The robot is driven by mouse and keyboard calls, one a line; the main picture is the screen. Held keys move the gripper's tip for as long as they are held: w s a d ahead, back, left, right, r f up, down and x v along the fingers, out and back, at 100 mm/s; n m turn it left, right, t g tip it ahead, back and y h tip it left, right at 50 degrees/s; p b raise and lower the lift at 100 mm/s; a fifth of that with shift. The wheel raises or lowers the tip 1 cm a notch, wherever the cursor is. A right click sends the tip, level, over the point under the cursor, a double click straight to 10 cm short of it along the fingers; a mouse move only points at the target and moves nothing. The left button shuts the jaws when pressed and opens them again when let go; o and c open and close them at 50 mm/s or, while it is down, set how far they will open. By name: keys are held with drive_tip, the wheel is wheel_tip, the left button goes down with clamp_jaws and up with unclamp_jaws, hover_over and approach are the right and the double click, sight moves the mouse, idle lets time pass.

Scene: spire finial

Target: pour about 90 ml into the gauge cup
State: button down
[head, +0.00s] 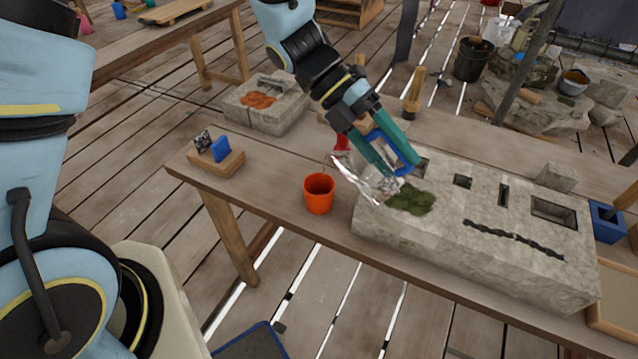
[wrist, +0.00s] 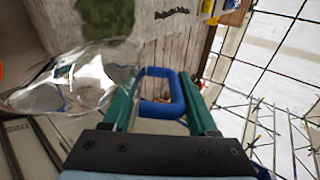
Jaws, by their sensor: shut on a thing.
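The orange-red cup (head: 319,193), which looks like the gauge cup, stands upright near the front edge of the table; its inside looks dark and I see no clear level. My gripper (head: 397,166) has its green fingers shut on the blue handle (wrist: 160,112) of a clear, shiny jug (head: 366,183). The jug is held up and looks tilted, its mouth side toward the cup, to the cup's right and apart from it. In the wrist view the jug (wrist: 70,82) lies left of the fingers. I cannot make out liquid or a stream.
A long stone block (head: 480,225) with slots and a green mossy patch (head: 410,199) lies right of and below the jug. A small wooden stand (head: 216,163) with a blue piece sits at left. A stone block with an orange hollow (head: 265,105) stands behind. Bare tabletop surrounds the cup.

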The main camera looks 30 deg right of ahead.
drive_tip(key=shift+w+g+h+b, duration=0.3)
drive_tip(key=shift+g+b, duration=0.5)
drive_tip(key=shift+b, duration=0.9)
idle(0.5)
drive_tip(key=r+p, duration=0.1)
drive_tip(key=p, duration=0.2)
drive_tip(key=shift+s+r+t, duration=0.1)
drive_tip(key=shift+s+t, duration=0.2)
drive_tip(key=shift+s, duration=0.05)
drive_tip(key=t+p, duration=0.1)
drive_tip(key=p, duration=0.1)
drive_tip(key=s+t+y+p, duration=0.1)
drive_tip(key=p, duration=0.1)
drive_tip(key=shift+d+f, duration=0.15)
drive_tip(key=shift+f, duration=0.05)
drive_tip(key=shift+s+d+f+t+y, duration=0.15)
drive_tip(key=shift+s+f+t, duration=0.15)
drive_tip(key=shift+t, duration=0.2)
drive_tip(key=shift+s+f+t+y, duration=0.2)
drive_tip(key=shift+f+t, duration=0.1)
drive_tip(key=shift+t, duration=0.2)
drive_tip(key=shift+w+f, duration=0.1)
drive_tip(key=shift+s+d+f+t, duration=0.1)
drive_tip(key=shift+s+f+t, duration=0.05)
drive_tip(key=shift+s+t, duration=0.15)
